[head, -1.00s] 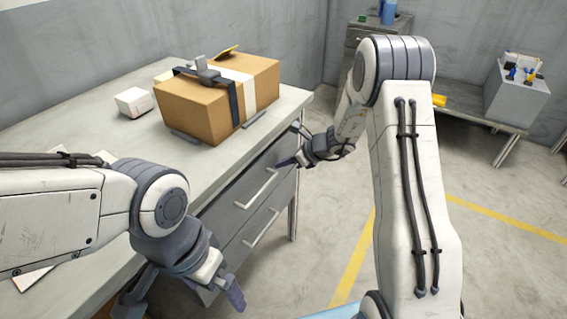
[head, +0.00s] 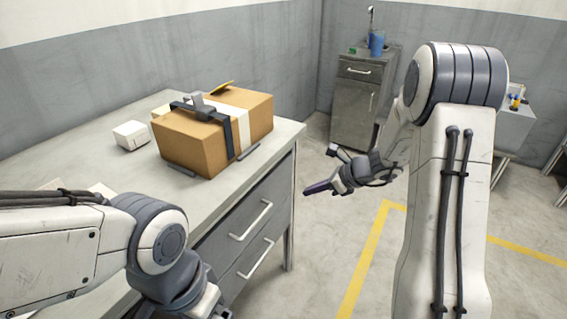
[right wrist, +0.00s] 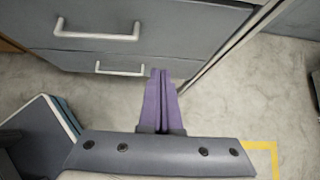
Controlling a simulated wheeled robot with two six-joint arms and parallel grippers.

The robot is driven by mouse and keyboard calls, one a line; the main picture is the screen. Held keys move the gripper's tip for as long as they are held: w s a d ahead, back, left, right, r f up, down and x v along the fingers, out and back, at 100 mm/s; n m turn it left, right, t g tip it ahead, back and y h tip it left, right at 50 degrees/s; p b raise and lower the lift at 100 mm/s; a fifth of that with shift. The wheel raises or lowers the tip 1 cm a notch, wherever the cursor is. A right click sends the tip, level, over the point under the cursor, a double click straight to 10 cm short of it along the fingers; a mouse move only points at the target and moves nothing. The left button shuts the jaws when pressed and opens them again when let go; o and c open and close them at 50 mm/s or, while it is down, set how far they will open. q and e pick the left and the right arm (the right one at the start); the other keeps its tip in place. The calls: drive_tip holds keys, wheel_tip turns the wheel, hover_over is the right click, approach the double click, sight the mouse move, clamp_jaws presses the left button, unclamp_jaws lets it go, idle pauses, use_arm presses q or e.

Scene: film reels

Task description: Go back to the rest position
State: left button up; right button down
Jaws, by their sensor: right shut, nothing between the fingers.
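My right gripper (head: 312,190) hangs in the air to the right of the desk's drawers, touching nothing in the head view. Its purple fingers, also seen in the right wrist view (right wrist: 160,74), are pressed together and empty. My left arm reaches in from the left over the desk's near side. Only its wrist shows at the bottom edge, and its fingers are cut off.
A taped cardboard box (head: 189,146) and a small white box (head: 132,136) stand on the grey desk (head: 288,131). A drawer cabinet (head: 361,112) stands behind. Open floor with yellow lines lies right of the desk.

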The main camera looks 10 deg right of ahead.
drive_tip(key=s+a+r+n+g, duration=0.3)
drive_tip(key=s+a+n, duration=0.5)
drive_tip(key=a, duration=0.1)
drive_tip(key=s+a+r+n+g, duration=0.2)
drive_tip(key=s+a+n+g, duration=0.1)
drive_tip(key=s+a+n, duration=0.6)
drive_tip(key=s+r+n+h, duration=0.2)
drive_tip(key=s+n+h, duration=0.4)
drive_tip(key=s+n, duration=1.05)
wheel_tip(320, 180, up, 17)
drive_tip(key=w+p, duration=0.1)
drive_tip(key=p, duration=1.6)
drive_tip(key=shift+w+n+g, duration=0.25)
drive_tip(key=shift+n+g, duration=0.05)
drive_tip(key=shift+n, duration=0.05)
drive_tip(key=shift+a+r, duration=0.1)
